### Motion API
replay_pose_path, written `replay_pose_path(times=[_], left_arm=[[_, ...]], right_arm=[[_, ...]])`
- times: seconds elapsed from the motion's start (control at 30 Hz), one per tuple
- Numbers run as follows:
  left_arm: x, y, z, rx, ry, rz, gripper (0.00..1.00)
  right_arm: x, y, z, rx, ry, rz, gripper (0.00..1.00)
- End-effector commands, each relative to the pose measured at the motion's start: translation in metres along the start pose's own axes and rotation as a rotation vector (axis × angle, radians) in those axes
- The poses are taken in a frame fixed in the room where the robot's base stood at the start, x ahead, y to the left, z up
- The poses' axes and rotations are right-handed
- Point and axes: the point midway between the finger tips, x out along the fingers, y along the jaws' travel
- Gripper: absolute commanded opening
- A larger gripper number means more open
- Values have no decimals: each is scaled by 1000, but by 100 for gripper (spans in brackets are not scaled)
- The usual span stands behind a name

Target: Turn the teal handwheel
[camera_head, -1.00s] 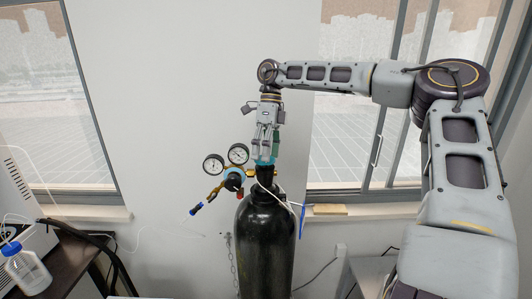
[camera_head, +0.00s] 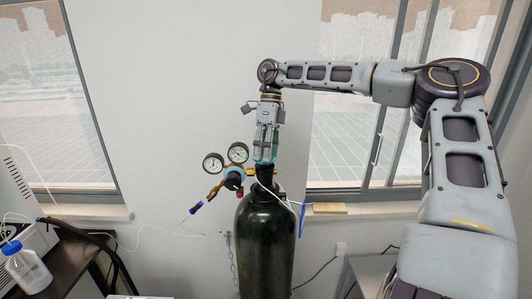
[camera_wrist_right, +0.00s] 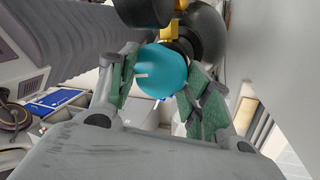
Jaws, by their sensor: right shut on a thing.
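The teal handwheel (camera_wrist_right: 163,72) sits on top of the black gas cylinder (camera_head: 265,240). In the wrist view it is a rounded teal knob with a small white mark. My right gripper (camera_head: 265,156) comes down from above, and its green-padded fingers stand on both sides of the handwheel. The right gripper (camera_wrist_right: 162,80) is shut on the handwheel. In the head view the fingers hide most of the handwheel. My left gripper is not in view.
A regulator with two round gauges (camera_head: 238,153) is beside the cylinder's neck, close to my gripper. A white cord hangs at the neck. A dark table with a blue-capped bottle (camera_head: 27,268) is at the left. A window sill (camera_head: 375,210) lies behind on the right.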

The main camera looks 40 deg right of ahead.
Motion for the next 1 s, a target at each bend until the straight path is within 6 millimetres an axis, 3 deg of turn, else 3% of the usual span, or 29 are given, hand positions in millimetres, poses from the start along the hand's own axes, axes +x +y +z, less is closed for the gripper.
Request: replay_pose_path(times=[0.73, 0.77, 0.93, 1.0], left_arm=[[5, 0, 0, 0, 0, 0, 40], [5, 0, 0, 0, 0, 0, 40], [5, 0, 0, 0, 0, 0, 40], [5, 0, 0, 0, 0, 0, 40]], right_arm=[[4, 0, -2, 131, -35, 3, 25], [4, 0, -2, 131, -35, 4, 51], [3, 0, -2, 131, -36, 3, 73], [3, 0, -2, 131, -37, 2, 73]])
